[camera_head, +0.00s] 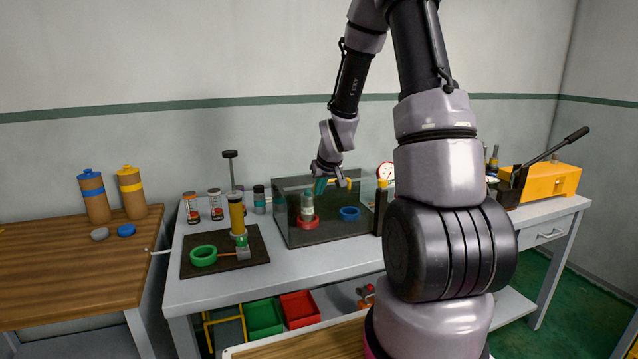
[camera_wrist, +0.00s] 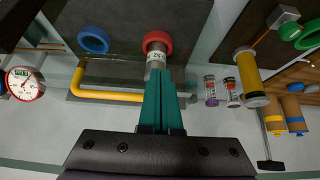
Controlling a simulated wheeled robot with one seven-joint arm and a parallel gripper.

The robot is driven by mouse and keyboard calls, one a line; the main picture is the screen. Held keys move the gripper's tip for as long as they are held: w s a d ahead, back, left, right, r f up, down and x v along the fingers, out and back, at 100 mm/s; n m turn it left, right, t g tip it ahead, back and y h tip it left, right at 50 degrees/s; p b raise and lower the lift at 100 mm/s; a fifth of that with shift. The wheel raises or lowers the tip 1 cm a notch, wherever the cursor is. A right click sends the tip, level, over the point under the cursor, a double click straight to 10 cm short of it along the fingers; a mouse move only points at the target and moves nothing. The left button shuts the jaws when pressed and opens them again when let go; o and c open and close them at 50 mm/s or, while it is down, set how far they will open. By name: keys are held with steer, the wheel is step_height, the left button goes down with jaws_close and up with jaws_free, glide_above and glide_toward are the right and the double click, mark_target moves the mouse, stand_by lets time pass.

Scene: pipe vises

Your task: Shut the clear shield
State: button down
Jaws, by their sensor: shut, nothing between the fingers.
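The clear shield (camera_head: 290,222) is a see-through, dark-tinted panel on a box-like enclosure on the grey bench. Its yellow handle (camera_wrist: 105,96) runs along an edge in the wrist view and passes behind or beside my fingers; a bit of it shows in the head view (camera_head: 346,183). My gripper (camera_head: 320,186) is over the top of the enclosure, its teal fingers (camera_wrist: 162,85) shut together and empty, close to the handle. I cannot tell whether they touch it. The panel's exact angle is unclear.
Left of the enclosure, a dark mat (camera_head: 188,268) holds a green ring vise (camera_head: 203,256) and a yellow cylinder (camera_head: 237,218). Small jars (camera_head: 215,204) stand behind. A round gauge (camera_wrist: 22,83) is beside the enclosure. An orange machine (camera_head: 552,182) with a lever stands at right.

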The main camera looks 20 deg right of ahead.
stand_by(0.6)
steer(key=s, duration=0.9)
steer(key=s+a+r+m, duration=0.1)
steer(key=s+r, duration=0.2)
steer(key=r, duration=0.5)
steer(key=s+a+r+m, duration=0.15)
steer(key=s+r, duration=0.25)
steer(key=r, duration=0.4)
steer(key=s+a+r+m+y, duration=0.1)
steer(key=s+a+r, duration=0.1)
steer(key=s+r, duration=0.3)
steer(key=s+a+r+y, duration=0.1)
steer(key=s+a+r, duration=0.2)
steer(key=s+r, duration=0.3)
steer(key=s, duration=0.2)
steer(key=shift+s+m, duration=0.35)
steer(key=shift+s, duration=0.05)
